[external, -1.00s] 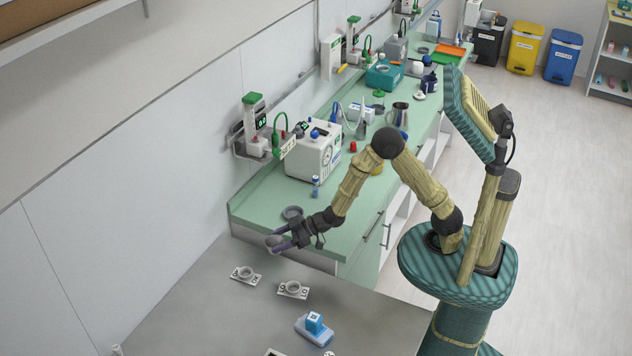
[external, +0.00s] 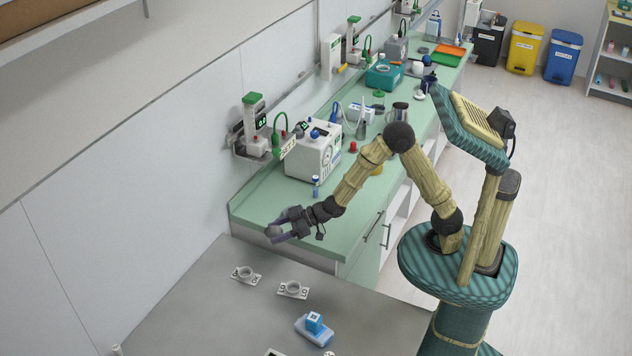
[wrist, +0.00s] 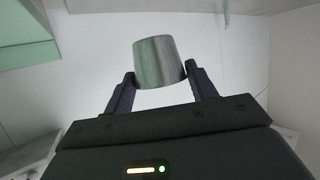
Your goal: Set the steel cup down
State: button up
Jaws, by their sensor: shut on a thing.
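The steel cup (wrist: 159,61) is a small, plain grey tapered cup. In the wrist view it sits between the two dark fingers of my gripper (wrist: 160,78), which is shut on it. In the external view my gripper (external: 277,230) holds the cup (external: 273,231) in the air near the front left end of the green counter (external: 246,206). It appears apart from any surface, though its exact height is hard to tell. The fingers partly cover the cup there.
A grey table (external: 215,300) in front carries two white plates with rings, one at the left (external: 246,274) and one at the right (external: 292,289), and a blue device (external: 314,328). A white machine (external: 313,152) and a blue-capped vial (external: 315,186) stand on the counter.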

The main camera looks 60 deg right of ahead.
jog(key=shift+r, duration=0.5)
jog(key=shift+s+a+f+n+g+y+p, duration=0.15)
jog(key=shift+s+f+n+g+y+p, duration=0.6)
jog(key=shift+p, duration=0.5)
jog(key=s+a+r+n+g+y+p, duration=0.15)
jog(key=s+n+g+p, duration=0.45)
jog(key=s, duration=0.6)
jog(key=s+n+g+y+p, duration=0.2)
jog(key=s+n+g+p, duration=0.1)
jog(key=s+p, duration=0.75)
jog(key=f, duration=0.1)
jog(key=f+b, duration=0.1)
jog(key=f, duration=0.1)
jog(key=f+b, duration=0.1)
jog(key=shift+s+d+f, duration=0.15)
jog(key=shift+s+f, duration=0.25)
jog(key=shift+f, duration=0.2)
jog(key=shift+f+p, duration=0.3)
jog(key=shift+f, duration=2.6)
jog(key=shift+f, duration=0.1)
